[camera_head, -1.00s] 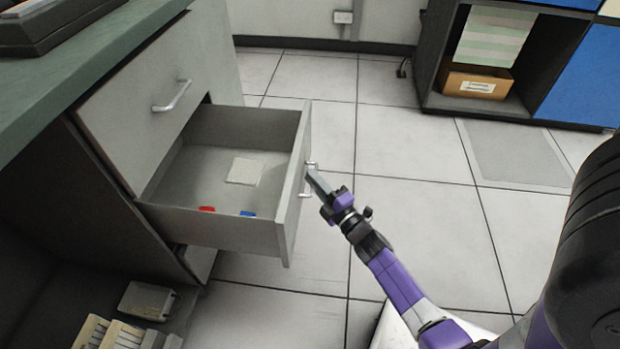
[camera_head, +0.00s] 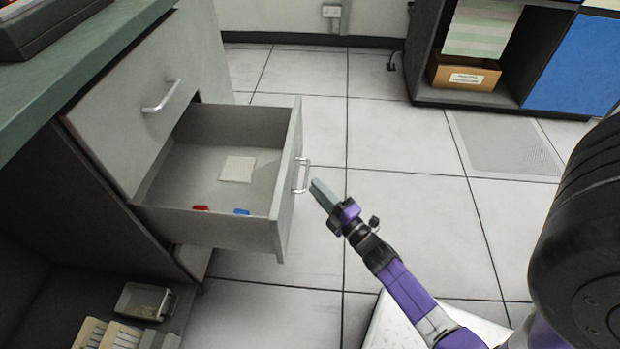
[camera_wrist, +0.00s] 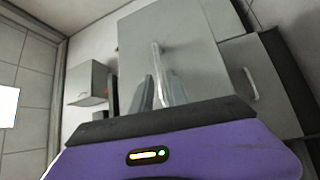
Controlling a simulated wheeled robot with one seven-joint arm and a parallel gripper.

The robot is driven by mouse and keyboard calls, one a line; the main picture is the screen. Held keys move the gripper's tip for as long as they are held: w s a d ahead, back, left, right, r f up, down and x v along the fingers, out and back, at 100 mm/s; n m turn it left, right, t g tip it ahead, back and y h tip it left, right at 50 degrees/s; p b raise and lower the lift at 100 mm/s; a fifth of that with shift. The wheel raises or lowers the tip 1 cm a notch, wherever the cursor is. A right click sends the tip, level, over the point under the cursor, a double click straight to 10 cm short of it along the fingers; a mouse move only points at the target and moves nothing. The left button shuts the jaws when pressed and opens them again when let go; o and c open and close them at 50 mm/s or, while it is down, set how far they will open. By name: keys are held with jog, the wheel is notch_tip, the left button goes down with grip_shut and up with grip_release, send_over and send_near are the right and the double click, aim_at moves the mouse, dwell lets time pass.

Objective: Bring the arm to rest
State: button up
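My gripper (camera_head: 322,190) is just to the right of the handle (camera_head: 302,175) of the pulled-out drawer (camera_head: 220,228), with a small gap between them. In the wrist view its two fingers (camera_wrist: 160,92) stand apart with nothing held. The drawer handle (camera_wrist: 157,72) shows between and beyond the fingertips there. The drawer is open and holds a pale square card or pad (camera_head: 238,169), a small red piece (camera_head: 200,208) and a small blue piece (camera_head: 242,212). My purple arm reaches in from the lower right.
A closed drawer (camera_head: 150,120) sits above the open one, under a green counter (camera_head: 80,70). A small metal tray (camera_head: 144,301) is at the lower left. A shelf unit with a cardboard box (camera_head: 464,74) stands at the back right. The tiled floor (camera_head: 400,140) between is clear.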

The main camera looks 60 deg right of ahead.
jog(key=shift+v, duration=1.05)
